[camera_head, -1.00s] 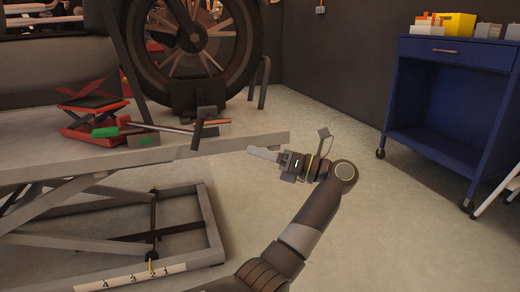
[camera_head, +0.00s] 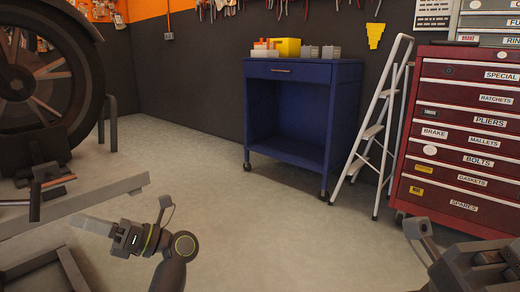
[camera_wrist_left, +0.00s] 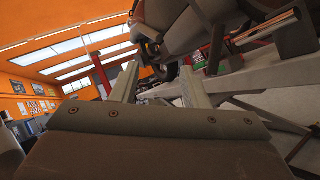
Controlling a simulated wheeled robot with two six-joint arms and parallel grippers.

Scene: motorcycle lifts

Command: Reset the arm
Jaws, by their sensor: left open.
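My left gripper (camera_head: 88,224) is at the lower left of the head view, held over the floor beside the end of the lift. Its pale fingers point left. In the left wrist view its two fingers (camera_wrist_left: 158,84) stand apart with nothing between them. Part of my right arm shows at the lower right corner of the head view, in front of the red tool chest. Its fingers cannot be made out.
The grey lift (camera_head: 105,197) with a motorcycle wheel (camera_head: 45,85) is at the left. A blue cabinet (camera_head: 285,95), a white stepladder (camera_head: 372,130) and a red tool chest (camera_head: 455,145) stand along the back and right. The middle floor is clear.

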